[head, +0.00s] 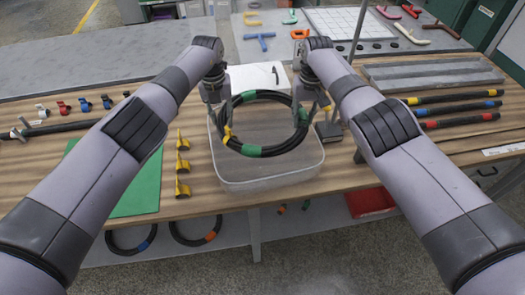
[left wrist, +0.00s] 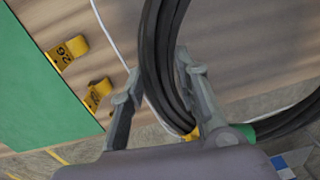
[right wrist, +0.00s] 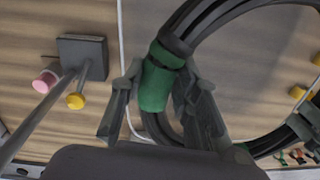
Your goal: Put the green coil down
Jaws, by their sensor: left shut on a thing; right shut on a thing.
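The green coil (head: 285,144) is a ring of black hose with green bands and a small yellow piece on its left side. It is held tilted over a clear plastic bin (head: 262,184), and I cannot tell whether it touches the bin. My left gripper (head: 216,98) is shut on the coil's left side; the hose strands pass between its fingers in the left wrist view (left wrist: 160,68). My right gripper (head: 308,92) is shut on the right side, with a green band between its fingers in the right wrist view (right wrist: 163,76).
A green mat (head: 138,185) and several yellow hooks (head: 182,164) are left of the bin. A dark stand base (head: 328,134) is close on the right. Banded hoses (head: 455,109) and a grey tray (head: 430,73) lie further right. More coils (head: 130,246) are below the table.

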